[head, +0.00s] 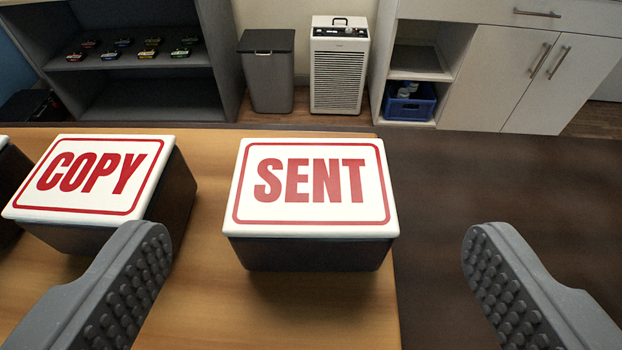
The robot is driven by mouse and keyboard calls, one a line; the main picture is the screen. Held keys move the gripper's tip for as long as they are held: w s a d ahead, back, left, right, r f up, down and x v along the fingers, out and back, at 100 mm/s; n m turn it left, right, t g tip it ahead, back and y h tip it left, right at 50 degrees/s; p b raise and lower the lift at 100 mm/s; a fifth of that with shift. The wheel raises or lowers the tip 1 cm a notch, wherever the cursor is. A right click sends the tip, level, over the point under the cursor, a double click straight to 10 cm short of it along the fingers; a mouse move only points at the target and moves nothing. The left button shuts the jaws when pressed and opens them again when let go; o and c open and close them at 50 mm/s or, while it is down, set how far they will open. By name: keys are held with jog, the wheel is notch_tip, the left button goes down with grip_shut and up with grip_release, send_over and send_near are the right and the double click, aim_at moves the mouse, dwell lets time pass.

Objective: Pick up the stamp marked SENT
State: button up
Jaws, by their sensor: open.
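The stamp marked SENT (312,252) is a dark block with a white top, a red border and red letters. It stands upright near the right edge of the wooden table (345,318). My gripper (310,250) is open, with one grey studded finger at the lower left and the other at the lower right. The SENT stamp shows between the fingers, farther forward, and neither finger appears to touch it. The left finger overlaps the view of the stamp marked COPY (90,180); I cannot tell whether they touch.
Part of another dark block (10,190) shows at the left edge. The table ends just right of the SENT stamp, with dark floor (480,190) beyond. Behind stand a shelf (150,98), a grey bin (268,75), a white appliance (338,65) and a white cabinet (500,80).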

aim_at(311, 199)
jog(key=shift+x, duration=2.4)
jog(key=shift+a, duration=0.15)
jog(key=c, duration=1.1)
